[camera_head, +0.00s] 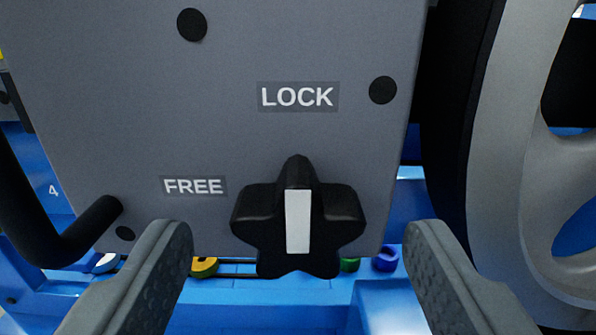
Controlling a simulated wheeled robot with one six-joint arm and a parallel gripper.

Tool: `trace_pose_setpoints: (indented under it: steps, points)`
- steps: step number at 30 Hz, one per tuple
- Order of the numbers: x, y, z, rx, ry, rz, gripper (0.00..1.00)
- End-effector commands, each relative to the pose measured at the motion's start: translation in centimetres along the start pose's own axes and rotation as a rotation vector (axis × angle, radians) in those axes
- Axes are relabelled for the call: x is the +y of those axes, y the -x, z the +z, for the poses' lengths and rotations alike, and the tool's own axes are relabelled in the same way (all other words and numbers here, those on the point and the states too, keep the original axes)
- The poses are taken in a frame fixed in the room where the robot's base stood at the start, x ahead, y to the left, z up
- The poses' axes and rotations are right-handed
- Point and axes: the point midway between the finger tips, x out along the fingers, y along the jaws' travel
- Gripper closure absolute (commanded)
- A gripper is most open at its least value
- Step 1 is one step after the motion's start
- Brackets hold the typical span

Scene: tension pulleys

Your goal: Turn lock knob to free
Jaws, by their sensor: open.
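The lock knob (262,222) is a black star-shaped knob on the lower part of a grey panel (150,100). A white bar on its face stands upright, pointing up toward the LOCK label (297,96). The FREE label (193,186) is to the knob's left and a little above its middle. My gripper (300,240) is open, with one grey finger on each side of the knob. Gaps show between both fingers and the knob. No contact is visible.
A black bent handle (75,235) is at the left, close to my left finger. A large grey wheel with a black rim (510,150) stands at the right. A blue base (280,295) with small coloured round parts lies below the panel.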

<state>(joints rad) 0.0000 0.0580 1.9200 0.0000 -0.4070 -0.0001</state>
Motion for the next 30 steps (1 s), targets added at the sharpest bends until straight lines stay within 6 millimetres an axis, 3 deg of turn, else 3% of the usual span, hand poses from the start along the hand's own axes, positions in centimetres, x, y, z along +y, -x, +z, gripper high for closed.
trace_pose_setpoints:
  steps: [6, 18, 25, 30]
  points:
    - [0.0, -2.0, 0.0, 0.000, 0.000, 0.000, 0.33]
    - [0.0, -2.4, 0.0, 0.000, 0.000, 0.000, 0.33]
    - [0.0, -2.4, 0.0, 0.000, 0.000, 0.000, 0.78]
    - [0.0, -2.4, 0.0, 0.000, 0.005, 0.000, 0.78]
